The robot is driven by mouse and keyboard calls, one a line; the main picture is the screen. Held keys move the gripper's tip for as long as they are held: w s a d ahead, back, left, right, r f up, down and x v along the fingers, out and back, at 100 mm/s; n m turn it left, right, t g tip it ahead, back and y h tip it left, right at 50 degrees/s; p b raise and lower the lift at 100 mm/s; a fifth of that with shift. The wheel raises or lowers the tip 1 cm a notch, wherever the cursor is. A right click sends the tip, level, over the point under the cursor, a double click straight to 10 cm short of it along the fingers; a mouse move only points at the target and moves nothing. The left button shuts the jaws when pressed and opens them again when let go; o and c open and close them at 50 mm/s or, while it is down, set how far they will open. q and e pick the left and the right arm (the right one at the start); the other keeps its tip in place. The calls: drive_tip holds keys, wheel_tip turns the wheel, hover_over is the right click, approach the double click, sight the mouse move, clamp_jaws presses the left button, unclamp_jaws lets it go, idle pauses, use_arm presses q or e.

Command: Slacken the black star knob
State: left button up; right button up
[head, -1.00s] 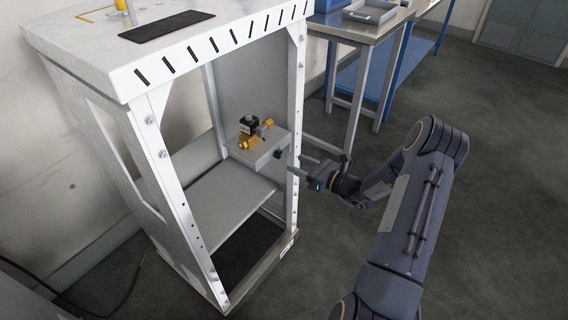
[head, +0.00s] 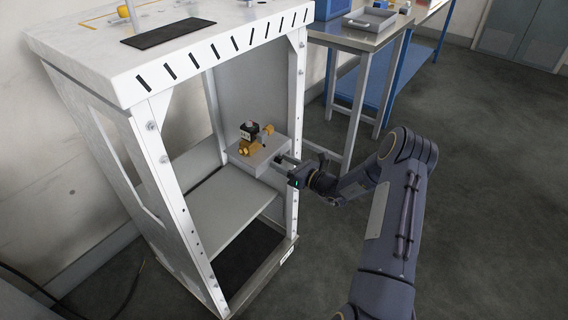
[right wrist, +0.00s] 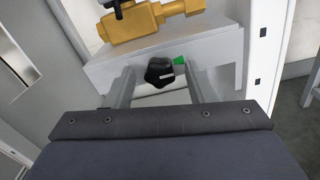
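The black star knob (right wrist: 159,72) sits on the front face of a grey block (right wrist: 222,50), below a brass valve (right wrist: 140,22), in the right wrist view. My right gripper (right wrist: 160,88) is open, with one finger on each side of the knob and a gap to it on both sides. In the head view my right gripper (head: 287,165) reaches between the frame's posts to the block (head: 262,155); the knob is mostly hidden there by the gripper. A small green patch (right wrist: 179,61) shows beside the knob. My left gripper is not in view.
The white dispenser frame (head: 170,185) stands around the block, its right front post (head: 296,120) close to my right gripper. A grey shelf (head: 225,205) lies below the block. A steel table (head: 350,38) stands behind at the right. The floor at right is clear.

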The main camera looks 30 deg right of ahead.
drive_tip(key=c, duration=0.9)
drive_tip(key=shift+f+n+b, duration=0.15)
drive_tip(key=shift+n+b, duration=0.85)
drive_tip(key=shift+b, duration=0.15)
drive_tip(key=n+b, duration=1.2)
drive_tip(key=b, duration=0.5)
drive_tip(key=shift+f, duration=0.15)
drive_tip(key=shift+r+n+b, duration=0.2)
drive_tip(key=shift+n+b, duration=0.7)
drive_tip(key=shift+b, duration=0.25)
drive_tip(key=o, duration=1)
drive_tip(key=shift+r, duration=0.1)
